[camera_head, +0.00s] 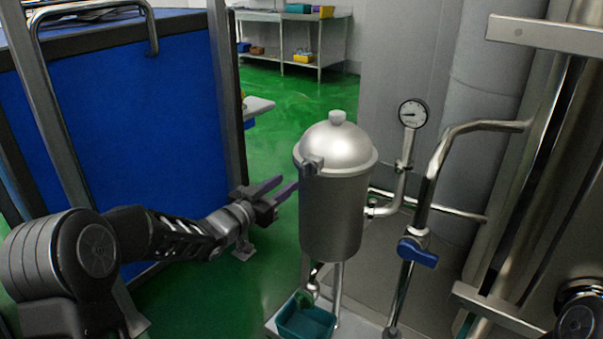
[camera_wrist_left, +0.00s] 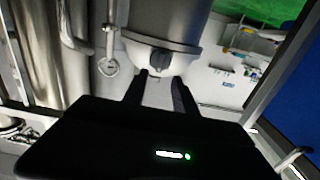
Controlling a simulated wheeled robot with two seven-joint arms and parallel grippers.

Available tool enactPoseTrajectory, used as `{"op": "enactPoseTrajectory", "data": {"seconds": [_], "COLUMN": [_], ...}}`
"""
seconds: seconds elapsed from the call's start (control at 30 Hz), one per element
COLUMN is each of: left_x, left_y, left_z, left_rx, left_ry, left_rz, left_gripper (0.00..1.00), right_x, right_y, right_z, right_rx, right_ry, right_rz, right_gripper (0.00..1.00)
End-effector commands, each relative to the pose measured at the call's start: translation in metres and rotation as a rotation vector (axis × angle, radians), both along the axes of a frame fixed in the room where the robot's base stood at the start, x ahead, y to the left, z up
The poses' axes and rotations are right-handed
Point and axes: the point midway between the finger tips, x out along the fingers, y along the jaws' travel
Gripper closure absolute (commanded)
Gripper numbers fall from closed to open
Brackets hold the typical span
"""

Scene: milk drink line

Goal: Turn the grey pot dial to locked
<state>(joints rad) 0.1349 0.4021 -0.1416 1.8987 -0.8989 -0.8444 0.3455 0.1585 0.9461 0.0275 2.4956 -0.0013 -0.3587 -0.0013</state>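The metal pot (camera_head: 333,215) with a domed lid stands upright right of centre in the head view. Its small grey dial (camera_head: 312,164) sits on the left side of the rim. My left gripper (camera_head: 289,184) is open and empty, left of the pot and a little below the dial. In the left wrist view the dial (camera_wrist_left: 160,59) appears just beyond the left gripper's fingertips (camera_wrist_left: 159,80), about midway between them, with a gap visible. I cannot read a lock marking on the dial. My right gripper is out of view.
A teal bin (camera_head: 302,325) stands below the pot's tap. A pressure gauge (camera_head: 412,114) and a blue-handled valve (camera_head: 417,253) are on pipes to the right. A blue panel (camera_head: 150,110) stands at left. Green floor (camera_head: 275,115) lies open behind.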

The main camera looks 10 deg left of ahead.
Motion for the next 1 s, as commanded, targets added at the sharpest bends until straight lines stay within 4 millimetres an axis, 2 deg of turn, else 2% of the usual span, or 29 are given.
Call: {"op": "enactPoseTrajectory", "data": {"seconds": [0.17, 0.5, 0.63, 0.9, 1.0], "left_x": [0.015, 0.062, 0.070, 0.071, 0.070], "left_y": [-0.007, -0.025, -0.028, -0.029, -0.029], "left_z": [-0.001, -0.001, -0.001, 0.000, 0.000], "left_rx": [0.000, 0.000, 0.000, 0.000, 0.000], "left_ry": [0.000, 0.000, 0.001, 0.001, 0.001], "left_rz": [-0.002, -0.001, 0.000, 0.000, 0.000], "left_gripper": [0.66, 0.66, 0.66, 0.66, 0.75], "right_x": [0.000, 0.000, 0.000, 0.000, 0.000], "right_y": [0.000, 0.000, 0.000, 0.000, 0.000], "right_z": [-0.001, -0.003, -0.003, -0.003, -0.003], "right_rx": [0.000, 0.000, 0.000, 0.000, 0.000], "right_ry": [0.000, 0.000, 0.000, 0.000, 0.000], "right_rz": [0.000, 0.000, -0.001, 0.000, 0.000], "right_gripper": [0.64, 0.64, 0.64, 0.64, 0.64]}}
